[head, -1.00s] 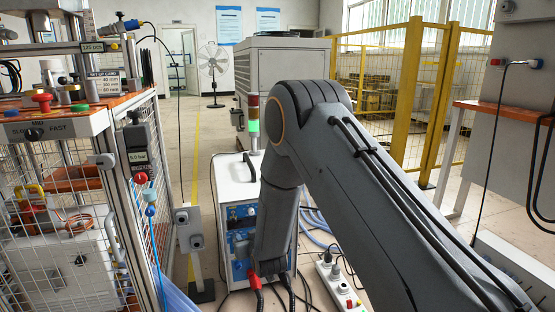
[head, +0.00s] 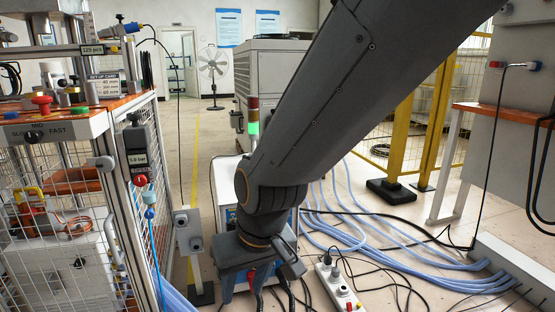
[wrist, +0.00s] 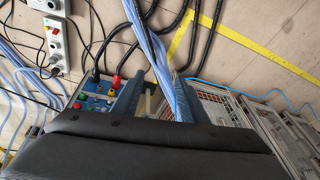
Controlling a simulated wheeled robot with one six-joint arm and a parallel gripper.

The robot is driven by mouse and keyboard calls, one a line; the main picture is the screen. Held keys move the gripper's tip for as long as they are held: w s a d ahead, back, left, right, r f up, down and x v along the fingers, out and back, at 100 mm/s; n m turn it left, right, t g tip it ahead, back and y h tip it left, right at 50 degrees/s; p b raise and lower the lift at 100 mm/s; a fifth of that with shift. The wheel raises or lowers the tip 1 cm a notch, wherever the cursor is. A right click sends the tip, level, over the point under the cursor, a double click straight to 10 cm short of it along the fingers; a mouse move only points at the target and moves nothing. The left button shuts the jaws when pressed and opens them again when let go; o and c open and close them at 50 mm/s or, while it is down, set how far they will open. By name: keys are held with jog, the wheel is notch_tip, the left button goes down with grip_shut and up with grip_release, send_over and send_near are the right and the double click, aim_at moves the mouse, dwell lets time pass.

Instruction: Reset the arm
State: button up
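My arm reaches down from the upper right in the head view, across the middle. My gripper (head: 256,278) hangs low in front of the white cabinet (head: 228,172) with the blue front panel, hiding much of it. In the wrist view my gripper (wrist: 156,98) shows two blue-grey fingers with a gap between them and nothing held. The panel with coloured buttons (wrist: 96,98) is beside the left finger. Light blue hoses (wrist: 150,45) and black cables pass beyond the fingers; I cannot tell how close.
A wire-mesh cage bench (head: 65,125) with an orange top stands at the left. Blue hoses (head: 375,225) and a power strip (head: 338,287) lie on the floor at right. A yellow fence (head: 430,125) and an orange-topped table (head: 500,110) stand beyond. A fan (head: 212,72) is at the back.

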jog(key=s+d+r+g, duration=0.2)
jog(key=s+d, duration=0.3)
jog(key=s, duration=0.6)
jog(key=d+r+m+h+p, duration=0.1)
jog(key=d+r+m+p, duration=0.1)
jog(key=d+r+p, duration=0.8)
jog(key=d+r+m+h+p, duration=0.1)
jog(key=d+r+m+p, duration=0.2)
jog(key=d+r+p, duration=0.7)
notch_tip(320, 180, up, 6)
jog(key=p, duration=1.3)
jog(key=shift+s+d+r+m, duration=0.2)
jog(key=shift+s+d+m, duration=0.1)
jog(key=shift+s, duration=0.05)
jog(key=shift+c, duration=1.1)
